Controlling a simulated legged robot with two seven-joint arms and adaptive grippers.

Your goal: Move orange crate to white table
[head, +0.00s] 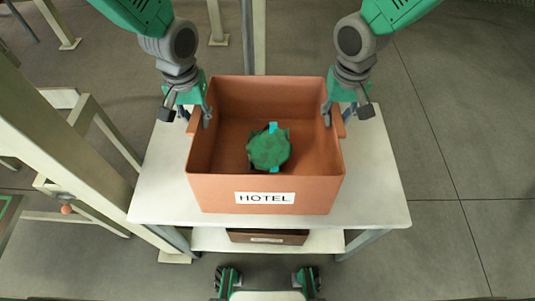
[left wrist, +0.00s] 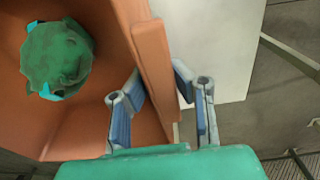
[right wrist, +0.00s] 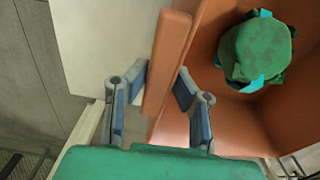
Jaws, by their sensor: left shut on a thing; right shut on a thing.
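The orange crate (head: 215,192) has a white label reading HOTEL and is over the white table (head: 378,200) in the head view. I cannot tell whether its base touches the table top. A green bag with light blue parts (head: 268,150) lies inside. My left gripper (head: 198,114) is shut on the crate's left side handle; the handle also shows between the fingers in the left wrist view (left wrist: 156,65). My right gripper (head: 336,112) is shut on the right side handle, seen between the fingers in the right wrist view (right wrist: 166,60). The crate looks level.
A dark brown box (head: 267,236) sits on the table's lower shelf (head: 210,240). A pale metal frame (head: 85,150) stands close to the table's left side. The floor on the right (head: 455,150) is clear.

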